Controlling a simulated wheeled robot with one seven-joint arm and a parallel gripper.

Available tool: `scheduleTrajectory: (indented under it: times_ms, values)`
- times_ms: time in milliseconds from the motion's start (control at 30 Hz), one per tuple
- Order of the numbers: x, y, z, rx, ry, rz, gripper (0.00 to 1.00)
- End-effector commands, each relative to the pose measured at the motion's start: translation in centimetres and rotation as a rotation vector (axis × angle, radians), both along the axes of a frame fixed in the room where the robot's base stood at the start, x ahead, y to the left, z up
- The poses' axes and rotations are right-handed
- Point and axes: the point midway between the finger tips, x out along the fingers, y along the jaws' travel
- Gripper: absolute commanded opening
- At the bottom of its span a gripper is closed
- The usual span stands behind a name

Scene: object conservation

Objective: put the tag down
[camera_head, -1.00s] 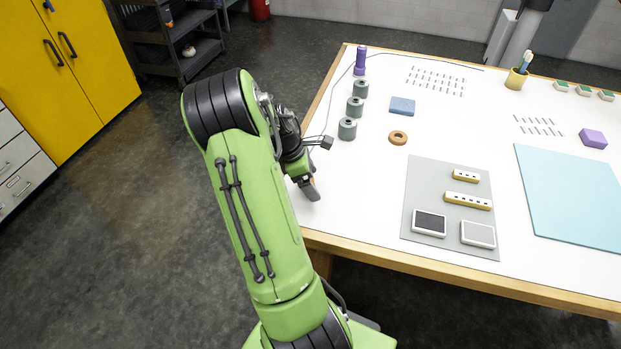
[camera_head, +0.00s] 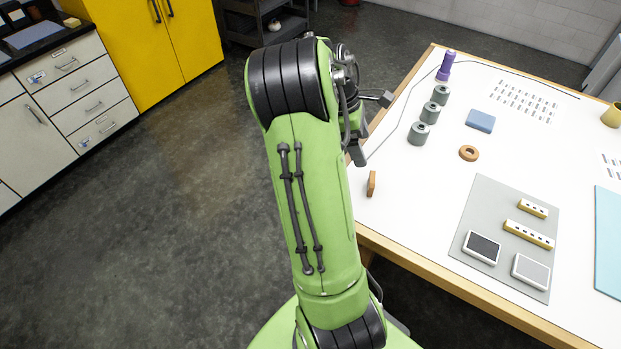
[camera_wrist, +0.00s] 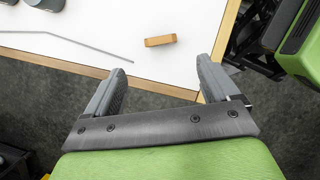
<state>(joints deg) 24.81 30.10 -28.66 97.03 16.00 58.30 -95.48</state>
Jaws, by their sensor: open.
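The tag (camera_head: 371,184) is a small orange-brown block on the white table near its left edge. It also shows in the wrist view (camera_wrist: 160,41), lying beyond the fingertips and apart from them. My gripper (camera_wrist: 161,68) is open, with nothing between its two grey fingers. In the head view my gripper (camera_head: 357,152) is partly hidden behind my arm, above and behind the tag near the table's left edge.
A thin grey cable (camera_head: 400,118) runs along the table's left side. Several grey spools (camera_head: 419,133), an orange ring (camera_head: 469,153) and a blue block (camera_head: 480,120) stand farther right. A grey mat (camera_head: 480,205) holds panels and yellow strips. White table around the tag is clear.

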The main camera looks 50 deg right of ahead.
Motion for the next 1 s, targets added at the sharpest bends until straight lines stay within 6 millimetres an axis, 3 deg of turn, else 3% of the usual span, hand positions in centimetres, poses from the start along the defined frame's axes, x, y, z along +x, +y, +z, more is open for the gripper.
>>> scheduleTrajectory:
  times_ms: [67,167,267,367,500,600,700,767,1000]
  values:
    - [0.2,0.4,0.2,-0.002,-0.017,-0.005,0.88]
    - [1.6,3.2,1.8,-0.013,-0.112,-0.042,0.88]
    - [3.3,8.8,4.5,-0.010,-0.280,-0.115,0.88]
    - [3.8,15.4,7.1,0.020,-0.448,-0.197,0.88]
    - [1.7,24.8,9.8,0.101,-0.658,-0.314,0.88]
    - [-1.1,29.9,10.4,0.168,-0.767,-0.395,0.88]
    - [-3.4,32.8,10.1,0.216,-0.831,-0.461,0.88]
    - [-4.2,33.7,9.9,0.232,-0.851,-0.489,0.88]
    - [-4.7,34.2,9.7,0.243,-0.860,-0.513,0.88]
